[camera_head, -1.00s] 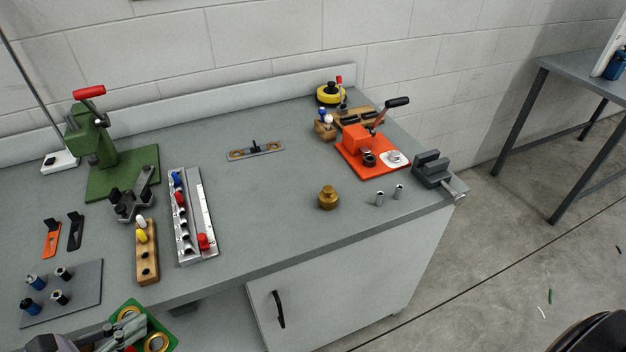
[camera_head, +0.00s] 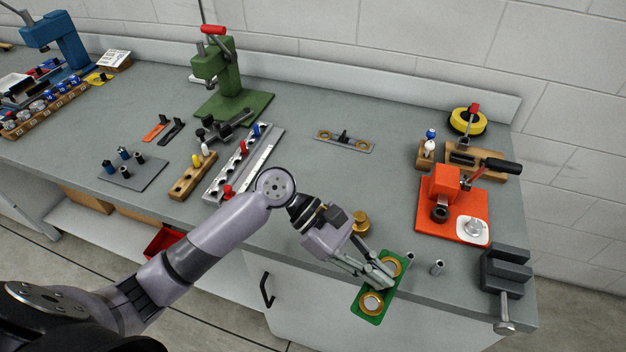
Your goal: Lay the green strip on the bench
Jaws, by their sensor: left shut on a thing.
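The green strip (camera_head: 382,284) has two brass-coloured round pieces on it, one near each end. My left gripper (camera_head: 378,277) is shut on it near its middle. The strip is held tilted at the front edge of the grey bench (camera_head: 290,165), partly overlapping the cabinet front in the head view. I cannot tell its height over the bench. A brass knob-like weight (camera_head: 360,222) stands on the bench just behind the gripper. My right gripper is not in view.
Two small metal cylinders (camera_head: 437,267) stand right of the strip. An orange press (camera_head: 450,205) and a grey vise (camera_head: 505,275) are at the right. A grey strip with brass rings (camera_head: 344,142) lies farther back. A slotted rail (camera_head: 243,165) is at the left. Bare bench lies between.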

